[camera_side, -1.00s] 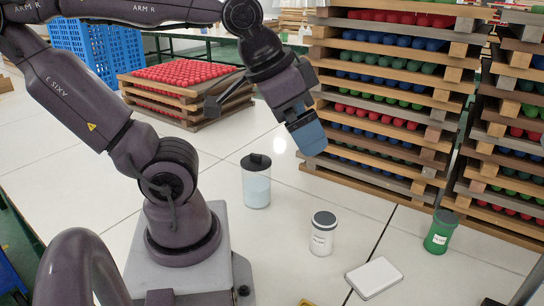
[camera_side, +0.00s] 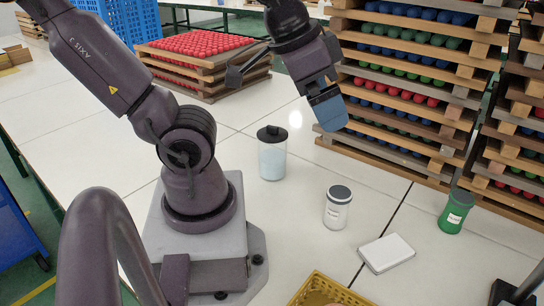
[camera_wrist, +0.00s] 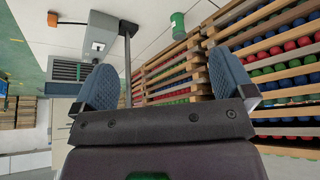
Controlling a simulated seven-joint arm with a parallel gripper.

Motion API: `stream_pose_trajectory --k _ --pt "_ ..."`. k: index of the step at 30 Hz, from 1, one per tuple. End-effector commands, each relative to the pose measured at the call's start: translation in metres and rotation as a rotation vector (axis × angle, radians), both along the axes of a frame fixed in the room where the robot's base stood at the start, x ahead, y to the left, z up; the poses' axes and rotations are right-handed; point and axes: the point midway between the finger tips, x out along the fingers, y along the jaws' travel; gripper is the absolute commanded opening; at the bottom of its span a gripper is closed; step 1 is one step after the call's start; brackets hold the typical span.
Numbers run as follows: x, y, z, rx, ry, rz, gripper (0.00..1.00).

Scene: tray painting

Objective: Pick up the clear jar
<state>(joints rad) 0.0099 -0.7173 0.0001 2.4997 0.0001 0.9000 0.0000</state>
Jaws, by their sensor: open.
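The clear jar (camera_side: 272,158) stands upright on the white table, with a black lid and pale blue contents. It is to the right of my base in the side view; I cannot make it out in the wrist view. My gripper (camera_side: 331,112) is raised above the table, up and to the right of the jar in the side view, not touching it. The wrist view shows its two blue fingers (camera_wrist: 165,80) spread wide with nothing held between them.
A white jar with a dark lid (camera_side: 338,209), a green jar (camera_side: 456,213), a flat white box (camera_side: 386,252) and a yellow basket (camera_side: 330,290) are nearer the front. Stacked wooden trays of coloured balls (camera_side: 405,90) stand behind at right. A red-ball tray stack (camera_side: 205,62) is behind the clear jar.

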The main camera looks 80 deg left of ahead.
Motion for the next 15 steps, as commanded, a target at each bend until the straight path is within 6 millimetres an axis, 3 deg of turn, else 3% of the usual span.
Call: stream_pose_trajectory --k 8,15 --pt "0.008 0.005 -0.076 0.076 0.388 -0.059 1.0" --pt "-0.011 0.035 -0.144 0.29 0.806 -0.165 1.0"
